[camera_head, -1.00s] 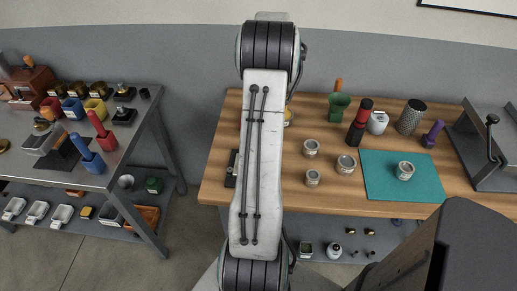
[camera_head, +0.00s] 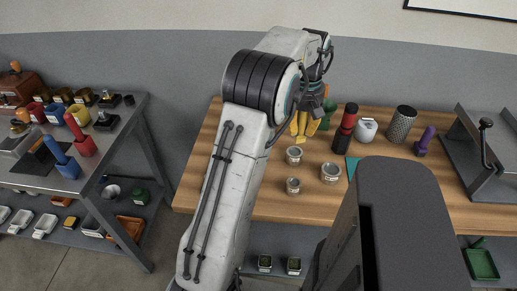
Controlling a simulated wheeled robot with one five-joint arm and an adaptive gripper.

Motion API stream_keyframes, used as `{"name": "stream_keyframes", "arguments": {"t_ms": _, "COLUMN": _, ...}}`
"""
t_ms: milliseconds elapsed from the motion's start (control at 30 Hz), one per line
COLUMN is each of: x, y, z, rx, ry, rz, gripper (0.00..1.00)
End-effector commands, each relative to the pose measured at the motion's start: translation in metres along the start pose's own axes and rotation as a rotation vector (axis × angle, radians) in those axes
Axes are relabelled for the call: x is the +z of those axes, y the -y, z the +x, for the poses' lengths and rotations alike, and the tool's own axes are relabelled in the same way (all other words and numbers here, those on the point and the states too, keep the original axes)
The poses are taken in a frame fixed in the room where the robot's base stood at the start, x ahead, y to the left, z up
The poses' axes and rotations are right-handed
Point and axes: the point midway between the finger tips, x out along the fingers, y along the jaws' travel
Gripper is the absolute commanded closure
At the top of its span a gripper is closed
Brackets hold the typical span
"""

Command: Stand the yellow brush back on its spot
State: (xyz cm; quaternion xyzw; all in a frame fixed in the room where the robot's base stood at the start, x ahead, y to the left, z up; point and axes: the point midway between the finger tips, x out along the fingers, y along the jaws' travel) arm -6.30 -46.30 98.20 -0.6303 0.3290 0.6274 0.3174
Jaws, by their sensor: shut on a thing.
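My gripper (camera_head: 310,112) is at the end of my arm, above the back of the wooden bench, pointing down. It is shut on a yellow thing (camera_head: 301,125), which looks like the yellow brush. Its shape is partly hidden by my gripper, and I cannot tell its exact tilt. A red brush-like piece (camera_head: 86,147) and a blue one (camera_head: 68,168) stand with handles up on the grey left table. A dark mat (camera_head: 38,160) lies beside them. I cannot tell for sure which place is the yellow brush's spot.
The wooden bench (camera_head: 205,180) holds tins (camera_head: 330,173), a red-and-black bottle (camera_head: 345,128), a white jar (camera_head: 367,129), a perforated cylinder (camera_head: 402,123) and a purple-handled tool (camera_head: 424,140). Coloured cups line the back of the left table (camera_head: 108,150). A floor gap separates the two.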

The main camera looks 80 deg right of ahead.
Motion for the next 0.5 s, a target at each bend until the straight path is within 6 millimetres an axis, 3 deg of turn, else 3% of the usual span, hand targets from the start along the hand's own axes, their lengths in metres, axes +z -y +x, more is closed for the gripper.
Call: {"name": "stream_keyframes", "arguments": {"t_ms": 500, "x": -0.073, "y": 0.041, "z": 0.048, "rx": -0.006, "ry": 0.003, "rz": 0.000, "gripper": 1.00}}
